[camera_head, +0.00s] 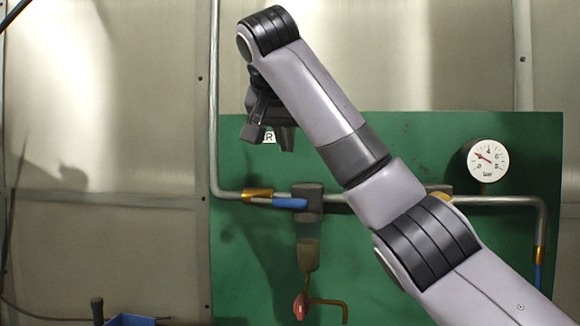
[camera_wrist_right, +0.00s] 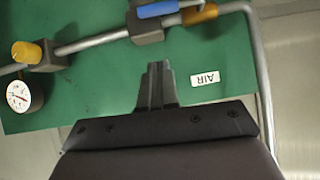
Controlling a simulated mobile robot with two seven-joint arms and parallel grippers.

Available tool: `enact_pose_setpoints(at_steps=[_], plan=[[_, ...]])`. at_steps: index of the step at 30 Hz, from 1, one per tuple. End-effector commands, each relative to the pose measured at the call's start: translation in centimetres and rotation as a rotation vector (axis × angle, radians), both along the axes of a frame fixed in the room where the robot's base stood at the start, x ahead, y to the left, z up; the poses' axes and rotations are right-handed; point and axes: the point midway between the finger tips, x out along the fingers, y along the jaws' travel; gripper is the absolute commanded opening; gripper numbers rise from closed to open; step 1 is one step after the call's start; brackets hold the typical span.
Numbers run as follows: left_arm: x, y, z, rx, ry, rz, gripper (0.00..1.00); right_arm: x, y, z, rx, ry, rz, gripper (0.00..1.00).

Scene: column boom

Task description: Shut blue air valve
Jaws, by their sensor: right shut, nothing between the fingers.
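The blue valve handle (camera_head: 290,203) lies flat along the grey pipe, between a brass fitting (camera_head: 257,195) and a grey block (camera_head: 307,190). It also shows at the top edge of the wrist view (camera_wrist_right: 157,9), in line with the pipe. My right gripper (camera_head: 268,137) is shut and empty, above the handle in the head view and apart from it. In the wrist view the shut fingertips (camera_wrist_right: 155,66) point toward the grey block and the handle, with green board between. The gripper partly covers the AIR label (camera_head: 269,137) in the head view. My left gripper is out of view.
A gauge (camera_head: 487,160) and a yellow knob (camera_wrist_right: 27,52) are farther along the pipe; my right arm mostly hides the knob in the head view. A filter bowl (camera_head: 308,255) with a red part (camera_head: 300,307) hangs below the block. The green board (camera_head: 240,280) is clear at lower left.

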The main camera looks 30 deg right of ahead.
Motion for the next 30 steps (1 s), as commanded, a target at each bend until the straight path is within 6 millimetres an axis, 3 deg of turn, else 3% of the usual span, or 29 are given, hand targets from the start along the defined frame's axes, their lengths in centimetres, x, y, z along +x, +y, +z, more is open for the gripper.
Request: enact_pose_setpoints(at_steps=[15, 21, 30], plan=[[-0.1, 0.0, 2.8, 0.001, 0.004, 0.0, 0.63, 6.5, -4.7, -5.7, -0.001, 0.004, -0.002, 0.0], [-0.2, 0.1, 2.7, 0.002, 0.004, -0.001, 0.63, 6.8, -4.6, -8.6, -0.001, 0.002, -0.001, 0.0], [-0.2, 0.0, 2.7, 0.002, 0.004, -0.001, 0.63, 6.9, -4.6, -9.6, 0.0, 0.001, -0.001, 0.0]])
